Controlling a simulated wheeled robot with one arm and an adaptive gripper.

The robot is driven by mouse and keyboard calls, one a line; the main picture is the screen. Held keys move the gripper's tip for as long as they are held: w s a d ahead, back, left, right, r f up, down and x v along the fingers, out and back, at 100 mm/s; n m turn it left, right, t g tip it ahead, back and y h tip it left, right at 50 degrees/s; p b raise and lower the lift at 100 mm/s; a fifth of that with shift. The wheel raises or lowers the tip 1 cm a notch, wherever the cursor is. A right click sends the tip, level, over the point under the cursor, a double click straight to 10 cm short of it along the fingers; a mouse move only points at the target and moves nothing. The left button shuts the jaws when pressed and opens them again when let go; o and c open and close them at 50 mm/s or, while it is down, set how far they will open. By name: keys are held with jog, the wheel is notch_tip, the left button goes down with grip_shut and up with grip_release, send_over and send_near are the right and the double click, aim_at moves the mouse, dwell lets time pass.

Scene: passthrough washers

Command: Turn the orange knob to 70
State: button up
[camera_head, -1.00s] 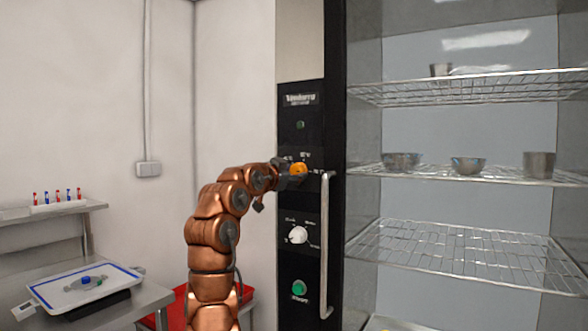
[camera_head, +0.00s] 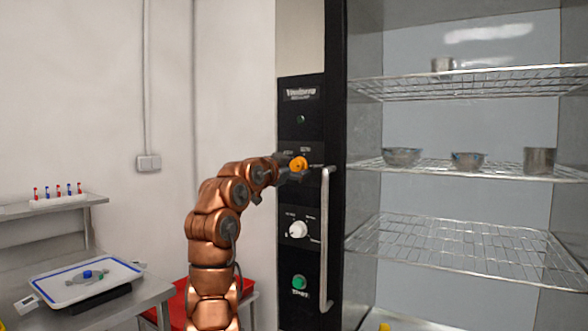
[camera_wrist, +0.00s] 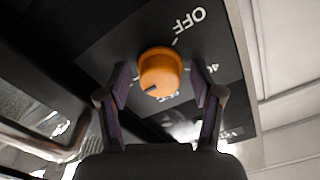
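The orange knob (camera_head: 298,163) is on the upper part of the black control panel (camera_head: 290,132). In the wrist view the knob (camera_wrist: 160,70) lies between the fingertips of my gripper (camera_wrist: 160,85). The gripper is open, with one finger on each side and a narrow gap to the knob on both sides. A dark mark on the knob points to the lower left in the wrist view. "OFF" shows at its upper right and a "40" label is partly behind the right finger. Other dial labels are partly hidden. In the head view my gripper (camera_head: 287,168) reaches the knob from the left.
A vertical door handle (camera_head: 325,240) stands just right of the knob. A white knob (camera_head: 298,230) and a green button (camera_head: 299,282) are below. The open cabinet with wire shelves (camera_head: 450,245) is at the right. A side table with a tray (camera_head: 65,293) is at the left.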

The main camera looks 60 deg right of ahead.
jog(key=shift+a, duration=0.15)
jog(key=shift+w+a, duration=0.1)
jog(key=shift+a, duration=0.55)
jog(key=a, duration=1)
jog(key=shift+s+a, duration=0.15)
jog(key=shift+s, duration=0.2)
dwell(0.4)
dwell(0.7)
